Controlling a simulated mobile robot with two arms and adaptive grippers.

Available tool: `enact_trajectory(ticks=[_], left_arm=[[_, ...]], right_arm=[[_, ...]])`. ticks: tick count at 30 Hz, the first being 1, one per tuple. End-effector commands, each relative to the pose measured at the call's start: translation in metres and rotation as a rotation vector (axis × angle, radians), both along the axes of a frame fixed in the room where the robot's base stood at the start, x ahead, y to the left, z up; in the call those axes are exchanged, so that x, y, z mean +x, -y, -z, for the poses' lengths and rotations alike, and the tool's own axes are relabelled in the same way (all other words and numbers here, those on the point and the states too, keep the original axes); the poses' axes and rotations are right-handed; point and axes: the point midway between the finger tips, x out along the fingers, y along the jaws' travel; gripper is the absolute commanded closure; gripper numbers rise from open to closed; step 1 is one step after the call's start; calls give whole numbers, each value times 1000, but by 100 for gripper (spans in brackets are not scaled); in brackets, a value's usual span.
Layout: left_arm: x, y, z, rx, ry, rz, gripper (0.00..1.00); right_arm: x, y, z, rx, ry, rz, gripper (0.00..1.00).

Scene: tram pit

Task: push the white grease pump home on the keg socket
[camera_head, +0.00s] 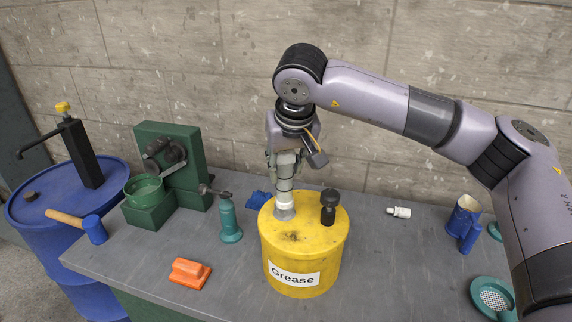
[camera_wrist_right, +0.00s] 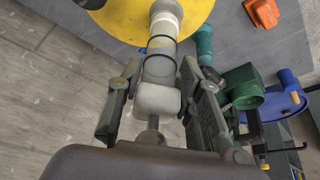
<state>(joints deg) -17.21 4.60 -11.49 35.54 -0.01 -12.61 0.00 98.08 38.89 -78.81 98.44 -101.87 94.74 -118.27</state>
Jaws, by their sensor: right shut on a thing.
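The yellow keg (camera_head: 300,255), labelled "Grease", stands on the grey bench. It shows at the top of the right wrist view (camera_wrist_right: 125,12). The white grease pump (camera_head: 284,199) is upright over the grey keg socket (camera_head: 284,213) on the left of the keg's lid. In the right wrist view the pump (camera_wrist_right: 161,45) shows a pale body with dark rings. My right gripper (camera_head: 285,168) points down above the keg and is shut on the pump; its fingers (camera_wrist_right: 160,92) lie on either side of it. I cannot tell how deep the pump sits in the socket. My left gripper is out of view.
A black knob (camera_head: 329,200) rises from the keg's lid beside the pump. A teal oil can (camera_head: 229,218), a green machine (camera_head: 175,165), an orange block (camera_head: 190,273) and a blue mallet (camera_head: 94,229) are left. A white fitting (camera_head: 400,212) and blue mug (camera_head: 463,214) are right.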

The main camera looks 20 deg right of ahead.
Motion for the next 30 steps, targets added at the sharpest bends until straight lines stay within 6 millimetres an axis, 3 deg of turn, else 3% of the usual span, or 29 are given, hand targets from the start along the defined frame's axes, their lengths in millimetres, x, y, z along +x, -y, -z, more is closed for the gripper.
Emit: enact_trajectory(ticks=[1,2,12,23,30], left_arm=[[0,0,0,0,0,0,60],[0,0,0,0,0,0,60],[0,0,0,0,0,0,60],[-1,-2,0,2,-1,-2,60],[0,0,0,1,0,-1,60]], right_arm=[[-1,0,2,-1,-5,-1,100],[-1,0,2,-1,-5,-1,66],[-1,0,2,-1,-4,-1,44],[-2,0,-2,-1,-4,-1,44],[-16,-2,-39,0,2,-1,44]])
